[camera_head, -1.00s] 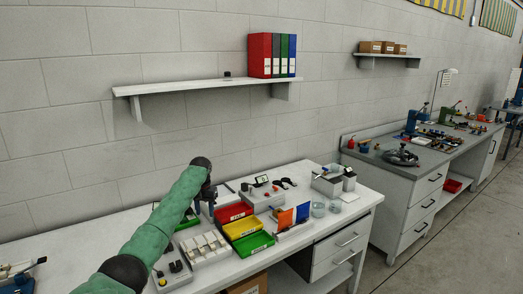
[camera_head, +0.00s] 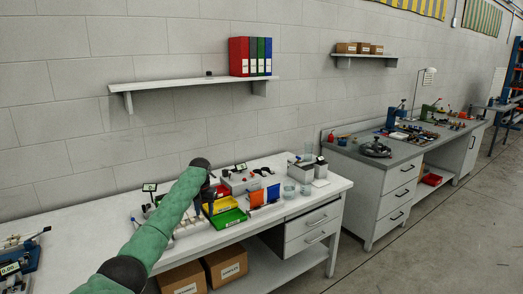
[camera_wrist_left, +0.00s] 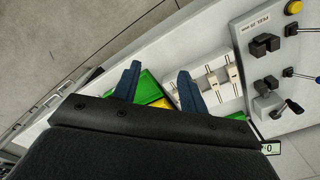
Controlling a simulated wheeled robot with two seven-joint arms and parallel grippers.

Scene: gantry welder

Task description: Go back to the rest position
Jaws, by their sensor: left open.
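My left arm, in a green sleeve, reaches in from the lower left in the head view. My left gripper (camera_head: 199,199) hangs over the white workbench (camera_head: 290,204), near the coloured bins. In the left wrist view its two blue fingers (camera_wrist_left: 157,82) stand apart with nothing held between them. Below them lie a green bin (camera_wrist_left: 149,86) and a white rack (camera_wrist_left: 217,84). My right gripper shows in neither view.
Yellow (camera_head: 221,205) and green (camera_head: 226,219) bins stand on the bench beside an orange divider (camera_head: 257,198). A wall shelf (camera_head: 190,82) holds binders (camera_head: 250,57). A second bench (camera_head: 355,152) stands right. The floor (camera_head: 420,240) there is clear.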

